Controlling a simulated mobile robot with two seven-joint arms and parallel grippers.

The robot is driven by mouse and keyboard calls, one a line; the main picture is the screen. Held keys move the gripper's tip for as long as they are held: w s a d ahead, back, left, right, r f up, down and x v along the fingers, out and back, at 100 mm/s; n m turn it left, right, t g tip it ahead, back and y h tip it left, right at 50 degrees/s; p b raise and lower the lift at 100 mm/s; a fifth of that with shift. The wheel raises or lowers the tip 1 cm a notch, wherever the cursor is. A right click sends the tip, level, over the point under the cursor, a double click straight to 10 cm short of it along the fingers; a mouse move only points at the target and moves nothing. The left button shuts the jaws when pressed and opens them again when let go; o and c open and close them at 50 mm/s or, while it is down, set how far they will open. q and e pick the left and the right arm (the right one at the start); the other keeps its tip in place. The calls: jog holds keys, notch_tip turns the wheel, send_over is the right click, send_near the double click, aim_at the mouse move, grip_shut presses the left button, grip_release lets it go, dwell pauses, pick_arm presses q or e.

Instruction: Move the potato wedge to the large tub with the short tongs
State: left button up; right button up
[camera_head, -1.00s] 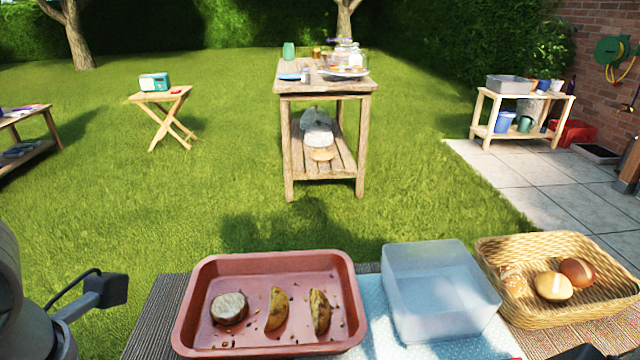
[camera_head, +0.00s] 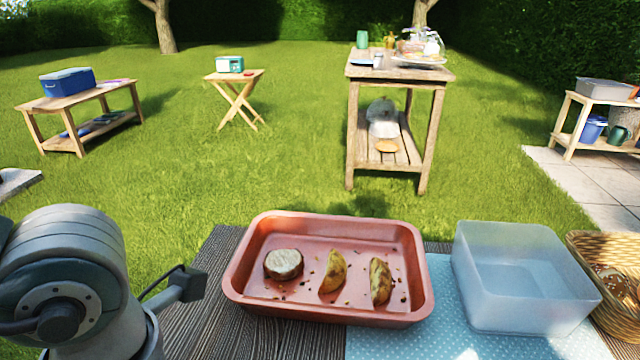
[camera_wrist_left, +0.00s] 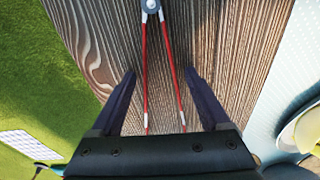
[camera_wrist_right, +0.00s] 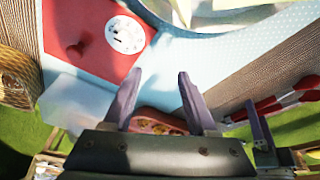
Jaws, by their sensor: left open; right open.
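Two potato wedges, one (camera_head: 332,272) and another (camera_head: 381,281), lie in a red tray (camera_head: 330,223) on the table in the head view. A translucent tub (camera_head: 520,300) stands to the right of the tray. In the left wrist view, tongs with two red arms (camera_wrist_left: 168,60) and a grey joint lie on the wooden tabletop. My left gripper (camera_wrist_left: 159,72) is open, its fingers either side of the tong arms and not closed on them. My right gripper (camera_wrist_right: 159,73) is open and empty. Neither gripper's fingers show in the head view.
A round browned piece (camera_head: 283,264) lies left of the wedges. A wicker basket (camera_head: 620,325) with bread stands at the right edge.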

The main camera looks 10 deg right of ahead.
pick_arm(q)
jog(key=shift+c, duration=0.3)
jog(key=c, duration=0.6)
jog(key=shift+c, duration=0.2)
notch_tip(320, 180, up, 12)
jog(key=p, duration=1.1)
pick_arm(e)
notch_tip(320, 180, up, 12)
jog(key=shift+f, duration=0.25)
